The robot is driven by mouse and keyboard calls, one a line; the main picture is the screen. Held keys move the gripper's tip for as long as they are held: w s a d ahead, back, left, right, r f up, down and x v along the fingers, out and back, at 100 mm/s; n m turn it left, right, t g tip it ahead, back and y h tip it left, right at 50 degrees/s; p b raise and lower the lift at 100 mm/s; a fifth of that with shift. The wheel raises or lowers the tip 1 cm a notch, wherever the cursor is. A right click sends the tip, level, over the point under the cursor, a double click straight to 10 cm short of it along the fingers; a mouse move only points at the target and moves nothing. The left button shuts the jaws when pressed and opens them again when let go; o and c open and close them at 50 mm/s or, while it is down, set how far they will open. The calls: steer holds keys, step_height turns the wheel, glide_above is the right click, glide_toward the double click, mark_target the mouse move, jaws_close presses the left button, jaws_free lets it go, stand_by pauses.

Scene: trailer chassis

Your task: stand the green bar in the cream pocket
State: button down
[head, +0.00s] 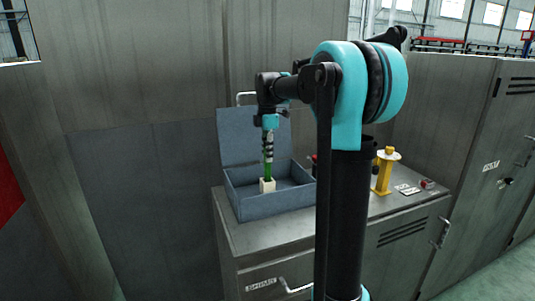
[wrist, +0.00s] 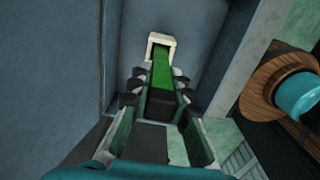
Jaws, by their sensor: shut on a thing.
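The green bar (head: 268,170) stands upright, with my gripper (head: 268,153) shut on its upper part. Its lower end meets the cream pocket (head: 267,186), a small block inside the open blue-grey box. In the wrist view the bar (wrist: 161,69) runs from between the fingertips (wrist: 159,88) to the pocket (wrist: 151,40). Its far end appears within the pocket's cream rim. How deep it sits, and whether it touches the bottom, I cannot tell.
The blue-grey box (head: 265,206) has its lid (head: 240,138) raised at the back. It stands on a grey metal cabinet (head: 270,238). A yellow post (head: 384,172) and small labelled items (head: 407,189) stand to the right. The cabinet top in front of the box is clear.

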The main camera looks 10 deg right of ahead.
steer(key=c, duration=1.4)
jaws_free()
step_height(320, 180, up, 12)
steer(key=shift+r, duration=0.1)
